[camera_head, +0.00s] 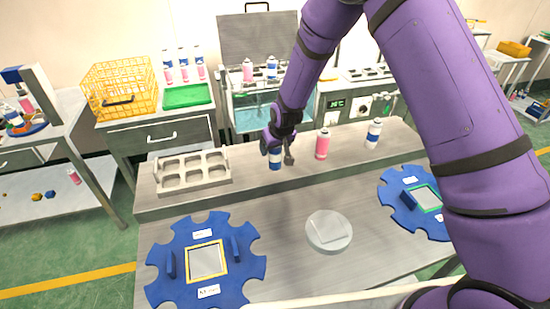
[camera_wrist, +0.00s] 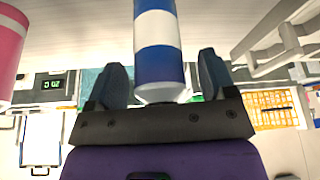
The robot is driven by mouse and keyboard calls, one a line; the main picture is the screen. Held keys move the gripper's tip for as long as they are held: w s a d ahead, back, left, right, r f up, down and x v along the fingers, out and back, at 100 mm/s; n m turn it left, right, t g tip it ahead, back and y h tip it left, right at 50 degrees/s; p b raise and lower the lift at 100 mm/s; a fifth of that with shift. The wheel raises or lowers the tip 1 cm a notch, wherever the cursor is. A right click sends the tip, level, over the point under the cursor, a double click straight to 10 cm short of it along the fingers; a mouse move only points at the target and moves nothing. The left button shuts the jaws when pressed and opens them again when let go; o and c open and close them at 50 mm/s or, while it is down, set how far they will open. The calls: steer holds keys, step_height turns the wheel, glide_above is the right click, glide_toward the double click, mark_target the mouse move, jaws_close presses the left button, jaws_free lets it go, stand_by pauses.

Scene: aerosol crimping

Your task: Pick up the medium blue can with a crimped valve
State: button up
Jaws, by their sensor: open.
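A blue can with a white band (camera_head: 275,162) stands on the raised back ledge of the bench in the head view. In the wrist view the blue can (camera_wrist: 158,50) appears upside down between the two fingers. My gripper (camera_head: 277,151) is over this can, and its fingers (camera_wrist: 162,75) are open, one on each side, with gaps showing. The can's narrowing white shoulder shows; its valve is hidden behind the gripper body. Another blue-and-white can (camera_head: 374,134) stands farther right on the ledge.
A pink can (camera_head: 322,145) stands just right of my gripper. A grey rack (camera_head: 192,187) with empty pockets is to the left. Blue notched discs (camera_head: 178,287) and a round clear-grey puck (camera_head: 329,246) lie on the lower bench. A crimping bath with cans stands behind.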

steer(key=c, duration=1.2)
steer(key=shift+r, duration=0.1)
